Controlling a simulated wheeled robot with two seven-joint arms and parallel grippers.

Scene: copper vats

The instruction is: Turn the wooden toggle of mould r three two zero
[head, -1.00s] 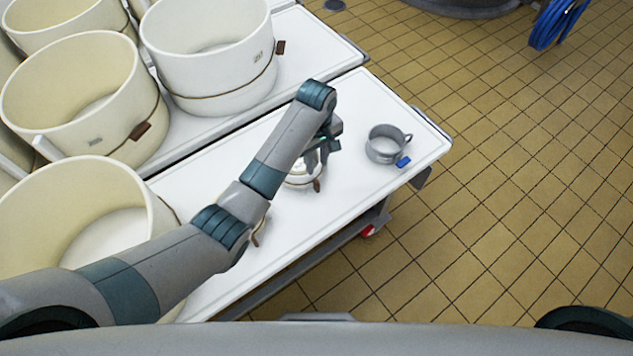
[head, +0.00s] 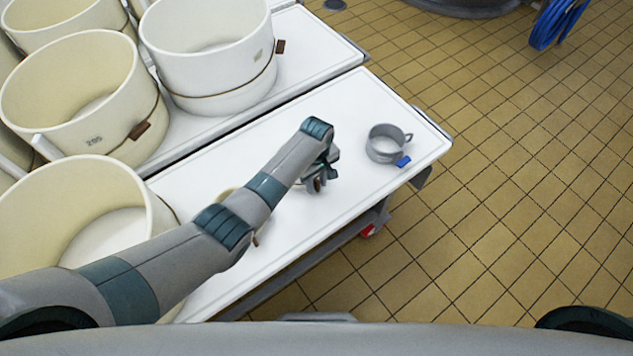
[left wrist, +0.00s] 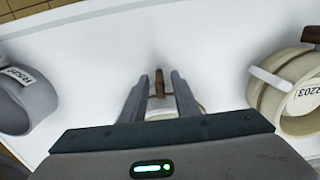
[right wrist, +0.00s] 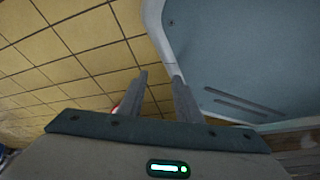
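My left gripper (head: 322,178) is low over the white table, at a small pale mould that it mostly hides in the head view. In the left wrist view the gripper (left wrist: 160,78) is open. The brown wooden toggle (left wrist: 159,82) stands between its fingertips, with a gap visible on each side. A little of the pale mould (left wrist: 160,108) shows behind the fingers; its label is hidden, so I cannot read its number. My right gripper (right wrist: 160,77) is open and empty, away from the table top, with tiles and a blue-grey surface around it.
A grey mould (head: 386,144) with a blue toggle stands to the right; its label in the left wrist view (left wrist: 20,100) looks like R520. A cream mould marked R203 (left wrist: 285,95) stands on the other side. Large cream moulds (head: 85,95) crowd the left. The white table (head: 400,105) is otherwise clear.

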